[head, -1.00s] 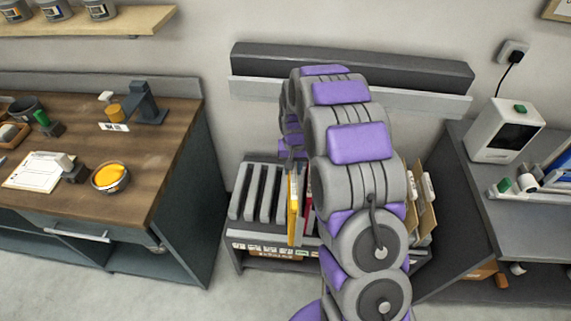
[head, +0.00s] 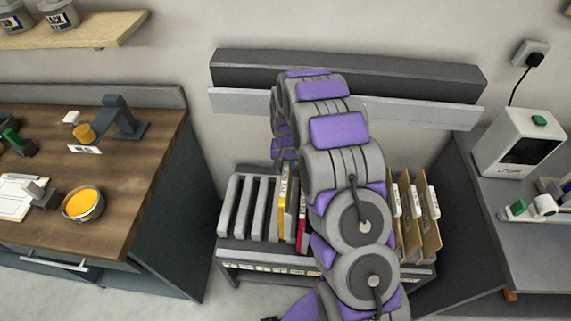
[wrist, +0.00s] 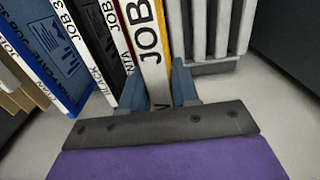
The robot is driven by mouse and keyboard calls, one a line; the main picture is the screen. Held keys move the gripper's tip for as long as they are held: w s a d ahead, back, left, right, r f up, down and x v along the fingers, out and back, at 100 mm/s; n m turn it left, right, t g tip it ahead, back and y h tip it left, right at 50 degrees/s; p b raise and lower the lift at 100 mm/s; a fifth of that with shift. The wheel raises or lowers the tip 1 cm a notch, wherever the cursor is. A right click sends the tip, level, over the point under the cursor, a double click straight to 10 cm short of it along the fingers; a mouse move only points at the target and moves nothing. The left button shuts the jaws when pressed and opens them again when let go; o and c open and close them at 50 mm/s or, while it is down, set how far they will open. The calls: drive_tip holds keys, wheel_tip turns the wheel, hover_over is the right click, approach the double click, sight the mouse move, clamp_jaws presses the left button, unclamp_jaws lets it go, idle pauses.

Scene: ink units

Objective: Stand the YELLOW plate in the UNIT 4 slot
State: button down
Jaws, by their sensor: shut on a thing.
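The yellow plate (head: 283,205) stands upright at the rack (head: 228,245), just right of the grey dividers. In the wrist view its white spine, marked JOB, and a yellow edge show (wrist: 149,50). My gripper (wrist: 158,80) is shut on this spine, one blue-grey finger on each side. A magenta plate (head: 302,228) stands just to the right of it in the head view. The UNIT slot labels on the rack's front strip are too small to read. I cannot tell whether the yellow plate rests on the slot floor.
Empty slots between grey dividers (head: 244,208) lie left of the yellow plate. Black (wrist: 90,45) and blue (wrist: 45,55) plates stand beyond the magenta one. Brown boards (head: 407,222) stand at the rack's right end. A wooden bench (head: 110,220) is left, a grey counter (head: 535,235) right.

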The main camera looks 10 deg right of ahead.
wheel_tip(320, 180, down, 12)
drive_tip(key=b, duration=0.1)
drive_tip(key=shift+a+f, duration=0.25)
drive_tip(key=shift+a, duration=0.05)
idle(0.7)
drive_tip(key=shift+a, duration=0.1)
drive_tip(key=shift+f, duration=0.35)
idle(0.4)
drive_tip(key=c, duration=0.8)
unclamp_jaws()
drive_tip(key=shift+o, duration=0.2)
wheel_tip(320, 180, up, 17)
drive_tip(key=p, duration=0.2)
drive_tip(key=shift+w+r+p, duration=0.1)
drive_tip(key=shift+p, duration=0.25)
